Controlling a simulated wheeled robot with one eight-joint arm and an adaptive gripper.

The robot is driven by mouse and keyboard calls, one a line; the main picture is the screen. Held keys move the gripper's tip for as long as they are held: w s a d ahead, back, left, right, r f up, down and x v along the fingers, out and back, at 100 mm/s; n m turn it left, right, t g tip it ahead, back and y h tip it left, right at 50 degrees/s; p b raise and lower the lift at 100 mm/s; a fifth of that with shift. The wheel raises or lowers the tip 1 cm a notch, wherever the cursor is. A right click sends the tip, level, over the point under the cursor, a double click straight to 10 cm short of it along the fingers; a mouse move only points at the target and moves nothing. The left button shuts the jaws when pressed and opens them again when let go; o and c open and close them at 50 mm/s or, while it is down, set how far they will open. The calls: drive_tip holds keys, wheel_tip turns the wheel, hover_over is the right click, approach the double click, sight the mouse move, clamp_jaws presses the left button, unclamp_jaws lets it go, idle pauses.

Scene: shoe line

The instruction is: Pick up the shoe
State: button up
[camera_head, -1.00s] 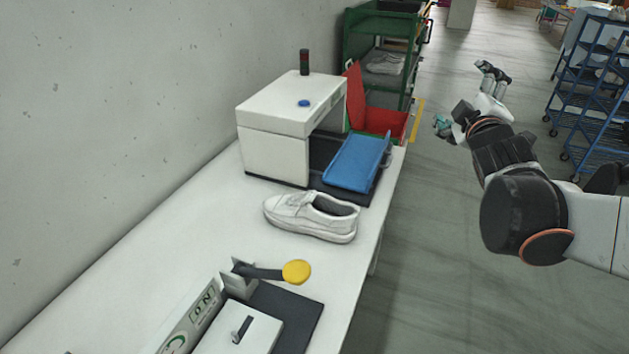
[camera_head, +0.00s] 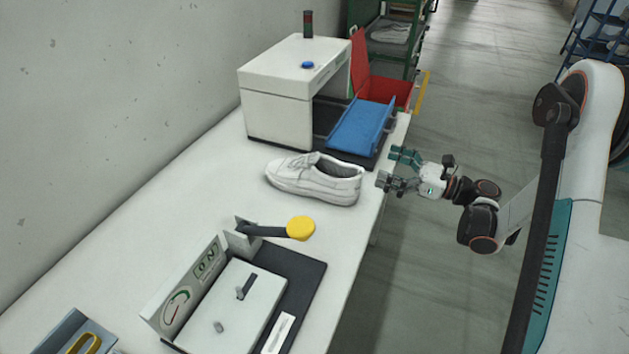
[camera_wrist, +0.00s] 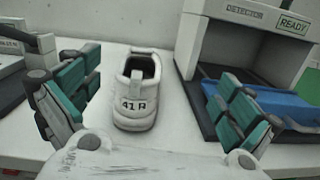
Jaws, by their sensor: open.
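A white lace-up shoe (camera_head: 315,178) stands upright on the white table (camera_head: 200,205), its toe pointing left in the head view. In the wrist view the shoe (camera_wrist: 136,92) shows its heel, marked "41 R", lying between and beyond my gripper's two teal fingers. My gripper (camera_head: 391,170) is open and empty, just off the table's right edge, a short way right of the shoe's heel. In the wrist view my gripper (camera_wrist: 155,105) has its fingers spread to either side of the shoe without touching it.
A white detector box (camera_head: 285,95) with a blue tray (camera_head: 360,128) stands behind the shoe. A press device with a yellow knob (camera_head: 300,228) sits nearer. A red bin (camera_head: 375,85) and a green rack (camera_head: 392,35) are at the back.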

drive_tip(key=f, duration=0.1)
drive_tip(key=s+f+n+g, duration=0.1)
drive_tip(key=f, duration=0.1)
drive_tip(key=s+f+n+g, duration=0.1)
drive_tip(key=f, duration=0.1)
drive_tip(key=shift+a, duration=0.3)
drive_tip(key=b, duration=0.2)
approach(335, 172)
drive_tip(key=s+a+r, duration=0.1)
drive_tip(key=a, duration=0.1)
drive_tip(key=s+a+r, duration=0.1)
drive_tip(key=r, duration=0.1)
drive_tip(key=shift+s+a+r, duration=0.3)
drive_tip(key=shift+s+a, duration=0.05)
drive_tip(key=shift+s, duration=0.05)
drive_tip(key=shift+w+a, duration=0.15)
drive_tip(key=shift+a, duration=0.4)
drive_tip(key=x, duration=0.1)
drive_tip(key=b+x, duration=0.1)
drive_tip(key=x, duration=0.1)
drive_tip(key=b+x, duration=0.1)
drive_tip(key=shift+w+a+f, duration=0.2)
drive_tip(key=shift+w+f, duration=0.05)
drive_tip(key=shift+f, duration=0.1)
drive_tip(key=shift+w+a+r, duration=0.1)
drive_tip(key=shift+a, duration=0.25)
drive_tip(key=c, duration=1.4)
